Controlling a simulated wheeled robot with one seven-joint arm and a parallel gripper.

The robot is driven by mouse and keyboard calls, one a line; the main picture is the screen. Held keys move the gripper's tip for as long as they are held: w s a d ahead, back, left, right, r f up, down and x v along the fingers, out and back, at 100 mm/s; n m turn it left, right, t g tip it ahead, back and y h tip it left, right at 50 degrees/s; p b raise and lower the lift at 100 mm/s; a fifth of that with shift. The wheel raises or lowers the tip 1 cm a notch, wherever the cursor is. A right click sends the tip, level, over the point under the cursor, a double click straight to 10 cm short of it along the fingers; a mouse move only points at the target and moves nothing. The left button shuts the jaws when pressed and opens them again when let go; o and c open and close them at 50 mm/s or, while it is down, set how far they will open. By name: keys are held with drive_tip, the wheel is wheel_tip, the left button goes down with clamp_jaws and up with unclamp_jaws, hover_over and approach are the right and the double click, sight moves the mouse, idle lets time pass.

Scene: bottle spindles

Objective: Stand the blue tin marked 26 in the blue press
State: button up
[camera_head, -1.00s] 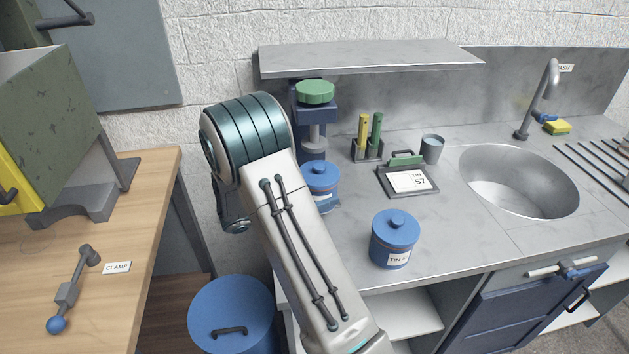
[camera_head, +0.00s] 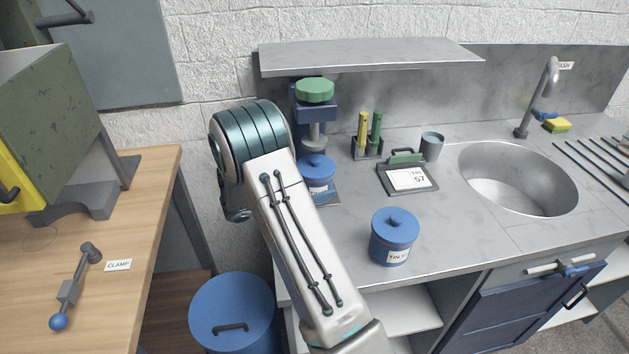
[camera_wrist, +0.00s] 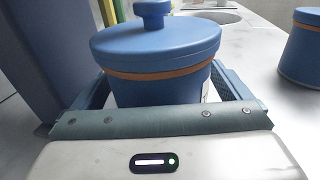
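The blue tin (camera_head: 316,172) stands upright below the plunger of the blue press (camera_head: 316,110), just under its grey foot; its number cannot be read. Part of the press's flat base (camera_head: 329,198) shows beside the tin, but whether the tin touches it I cannot tell. In the wrist view the tin (camera_wrist: 157,60) sits between the two fingers of my gripper (camera_wrist: 160,92), which looks shut on its sides. In the head view my arm hides the gripper. The press's blue column (camera_wrist: 38,55) is left of the tin in the wrist view.
A second blue tin (camera_head: 394,238) stands on the counter to the right, also in the wrist view (camera_wrist: 302,50). Behind it are a labelled board (camera_head: 409,180), a grey cup (camera_head: 432,147) and a holder with yellow and green sticks (camera_head: 367,148). A shelf (camera_head: 370,56) overhangs the press.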

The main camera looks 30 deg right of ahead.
drive_tip(key=shift+r, duration=0.15)
drive_tip(key=shift+a, duration=0.2)
drive_tip(key=a+b, duration=0.1)
drive_tip(key=a, duration=1)
drive_tip(key=shift+w+a, duration=0.1)
drive_tip(key=shift+a, duration=0.25)
